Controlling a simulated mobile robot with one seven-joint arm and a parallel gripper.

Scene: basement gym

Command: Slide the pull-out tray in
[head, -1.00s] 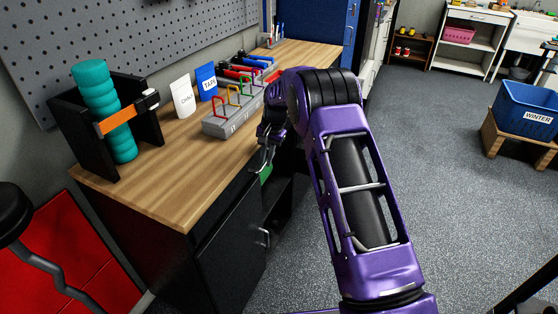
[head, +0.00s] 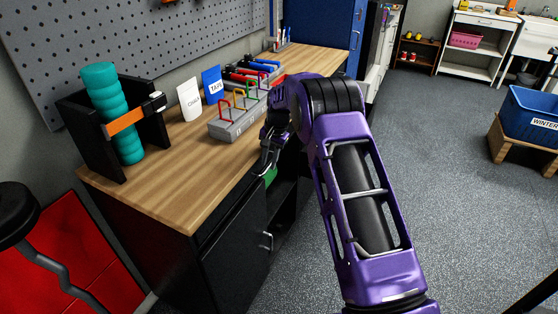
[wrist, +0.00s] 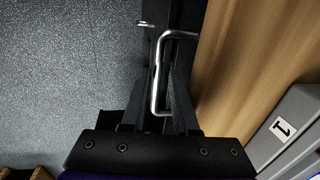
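A silver bar handle (wrist: 157,80) shows in the wrist view beside the wooden bench top's edge. It appears to belong to the tray front under the top; the tray itself is mostly hidden, and how far out it stands cannot be told. My gripper (head: 266,162) is at the bench's front edge in the head view. In the wrist view, its dark fingers (wrist: 165,72) reach towards the handle, which lies between or just over them. Whether they grip it is unclear against the dark bench front.
The wooden bench top (head: 190,200) holds a grey rack (head: 238,118) with coloured loops, a chalk bag (head: 189,99), a blue tape bag (head: 212,85) and a teal roller (head: 118,115). A black cupboard door (head: 235,250) is below. The grey floor (head: 440,180) is open at right.

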